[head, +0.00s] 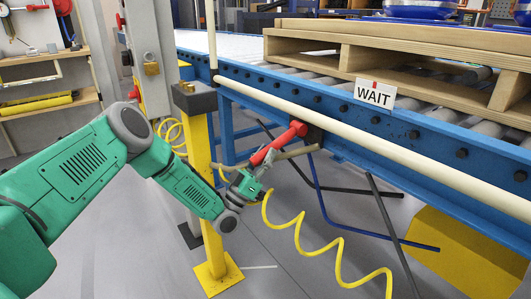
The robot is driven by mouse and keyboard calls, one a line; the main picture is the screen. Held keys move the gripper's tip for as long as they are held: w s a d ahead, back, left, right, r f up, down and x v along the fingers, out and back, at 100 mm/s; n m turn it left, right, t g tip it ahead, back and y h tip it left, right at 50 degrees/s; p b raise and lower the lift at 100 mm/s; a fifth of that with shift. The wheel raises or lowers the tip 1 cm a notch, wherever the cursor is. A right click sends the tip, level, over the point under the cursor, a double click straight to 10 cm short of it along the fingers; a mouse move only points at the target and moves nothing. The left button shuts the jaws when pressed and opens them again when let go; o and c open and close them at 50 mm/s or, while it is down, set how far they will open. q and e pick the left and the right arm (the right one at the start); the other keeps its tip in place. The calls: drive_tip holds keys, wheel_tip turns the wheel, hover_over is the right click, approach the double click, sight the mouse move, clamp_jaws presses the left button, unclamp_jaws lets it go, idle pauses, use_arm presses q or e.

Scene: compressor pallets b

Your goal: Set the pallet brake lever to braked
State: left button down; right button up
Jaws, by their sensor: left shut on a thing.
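A red brake lever (270,150) slants from a dark bracket under the edge of the blue roller conveyor, with its upper right end near the frame. My left gripper (254,172), at the end of my green arm, is at the lever's lower left end and is shut on it. The fingers are small and partly hidden, so the exact grip does not show. The wooden pallet (400,45) rests on the conveyor rollers. A white sign reading WAIT (375,94) hangs on the conveyor side. My right gripper is not in view.
A yellow post (201,160) stands just behind my left wrist. A coiled yellow hose (335,242) hangs below the gripper. A cream rail (400,152) runs along the conveyor's front. Dark struts and a yellow box (470,250) are under the conveyor. Grey floor lies open in front.

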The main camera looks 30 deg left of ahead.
use_arm(q)
drive_tip(key=shift+w+a+f, duration=0.1)
drive_tip(key=shift+f, duration=0.35)
drive_tip(key=c, duration=1.3)
unclamp_jaws()
drive_tip(key=shift+w+f, duration=0.1)
drive_tip(key=shift+t, duration=0.3)
drive_tip(key=v, duration=1.2)
drive_tip(key=shift+a, duration=0.1)
